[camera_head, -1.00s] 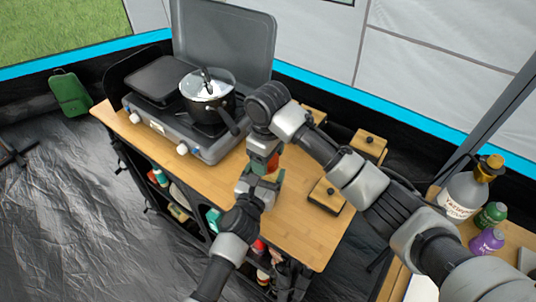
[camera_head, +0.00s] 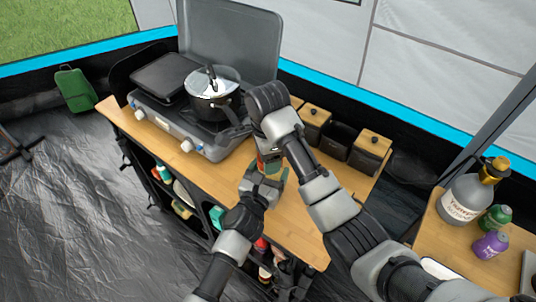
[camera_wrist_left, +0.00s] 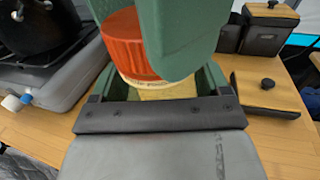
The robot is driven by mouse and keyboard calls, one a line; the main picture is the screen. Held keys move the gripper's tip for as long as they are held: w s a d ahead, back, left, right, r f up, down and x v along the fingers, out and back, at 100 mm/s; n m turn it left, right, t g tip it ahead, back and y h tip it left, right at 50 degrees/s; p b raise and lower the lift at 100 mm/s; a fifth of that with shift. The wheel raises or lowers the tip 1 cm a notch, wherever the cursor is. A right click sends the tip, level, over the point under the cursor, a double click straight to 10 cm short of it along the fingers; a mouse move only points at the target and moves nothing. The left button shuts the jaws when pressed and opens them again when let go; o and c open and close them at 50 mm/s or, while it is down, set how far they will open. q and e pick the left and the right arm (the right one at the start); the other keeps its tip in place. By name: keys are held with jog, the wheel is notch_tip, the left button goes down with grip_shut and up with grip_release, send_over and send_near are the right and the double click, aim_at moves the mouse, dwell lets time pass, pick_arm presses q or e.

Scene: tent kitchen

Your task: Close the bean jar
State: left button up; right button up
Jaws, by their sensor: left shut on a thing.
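My left gripper (camera_head: 266,183) is shut on a small jar with a pale yellow body (camera_wrist_left: 155,90), which I take for the bean jar. In the left wrist view an orange-red lid-like piece (camera_wrist_left: 132,45) is at the jar's top, looking slightly tilted. I cannot tell whether it is seated. My right gripper (camera_wrist_left: 150,15) comes down from above with green fingers beside that piece. One finger hides much of its right side.
A stove (camera_head: 195,135) with a pot (camera_head: 208,103) stands on the left of the wooden table. Dark canisters (camera_head: 370,155) stand at the back right, one of them open. A wooden lid with a knob (camera_wrist_left: 268,92) lies nearby. Bottles (camera_head: 462,197) stand on a side table.

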jog(key=o, duration=0.9)
jog(key=shift+w+r, duration=0.25)
jog(key=shift+r, duration=0.65)
jog(key=shift+s+d+r, duration=0.15)
jog(key=shift+s+r, duration=0.05)
jog(key=shift+r, duration=1.2)
jog(key=shift+c, duration=0.4)
